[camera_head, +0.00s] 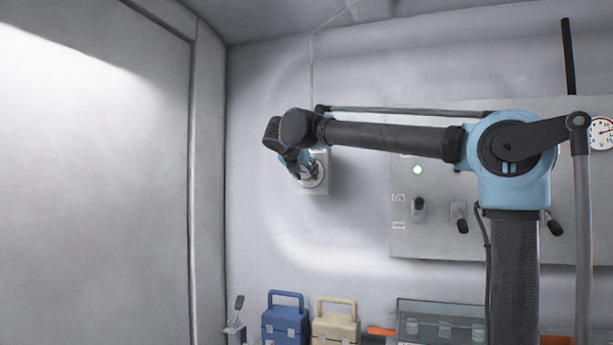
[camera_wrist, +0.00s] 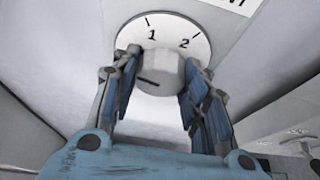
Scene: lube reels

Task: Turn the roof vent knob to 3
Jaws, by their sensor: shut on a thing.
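The roof vent knob (camera_wrist: 160,66) is a pale round knob in front of a white dial (camera_wrist: 140,28) in the wrist view. The numbers 1 and 2 with tick marks show above it; no 3 is in sight. A short dark line shows on the knob's lower left. My gripper (camera_wrist: 160,76) has a blue finger on each side of the knob and is shut on it. In the head view my gripper (camera_head: 300,166) is at the grey wall plate (camera_head: 324,182) and covers much of the dial.
A control panel (camera_head: 425,242) with a green light, levers and a gauge (camera_head: 601,134) is on the wall at right. A blue toolbox (camera_head: 284,322), a beige toolbox (camera_head: 335,326) and a clear bin (camera_head: 445,312) stand below. The wall between is clear.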

